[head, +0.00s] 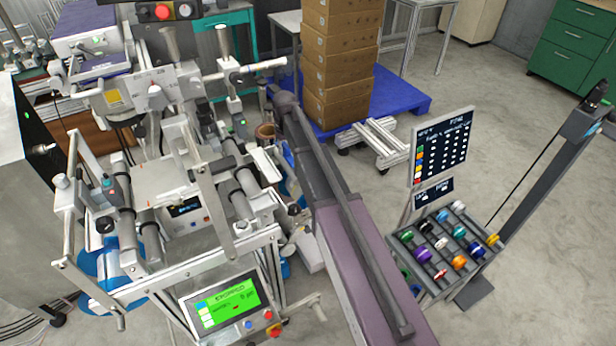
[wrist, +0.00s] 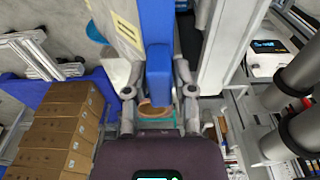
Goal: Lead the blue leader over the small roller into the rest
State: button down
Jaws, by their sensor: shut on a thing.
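In the wrist view my gripper (wrist: 158,91) has its two fingers on either side of a narrow blue strip, the blue leader (wrist: 158,72), and is shut on it. A wider blue surface (wrist: 155,22) lies beyond the strip. A brown ring (wrist: 153,109) shows between the fingers, close to the strip. In the head view my arm reaches to the right side of the machine, and my fingers cannot be made out. Dark rollers (head: 240,188) lie on the machine, and also show in the wrist view (wrist: 285,82). I cannot tell which part is the small roller or the rest.
Stacked cartons (head: 338,60) stand on a blue pallet (head: 405,100) behind my arm. A tilted rack of coloured spools (head: 440,250) and a dark display board (head: 442,147) stand at the right. A green-lit control panel (head: 222,303) is at the machine's front.

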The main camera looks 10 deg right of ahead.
jog(key=shift+s+a+r, duration=0.1)
jog(key=shift+a+r, duration=0.05)
jog(key=shift+r, duration=0.1)
notch_tip(320, 180, up, 7)
jog(key=p, duration=0.7)
send_over(266, 166)
jog(key=shift+s+d+f, duration=0.1)
jog(key=shift+s+d, duration=0.2)
dwell(1.5)
jog(key=shift+a, duration=0.15)
dwell(0.7)
jog(key=shift+p, duration=0.3)
dwell(0.6)
notch_tip(266, 166, up, 3)
jog(key=shift+f+p, duration=0.1)
jog(key=shift+p, duration=1.15)
jog(key=shift+f, duration=0.15)
notch_tip(266, 166, down, 10)
jog(key=b, duration=0.9)
jog(key=shift+r+b, duration=0.25)
jog(key=shift+b, duration=0.15)
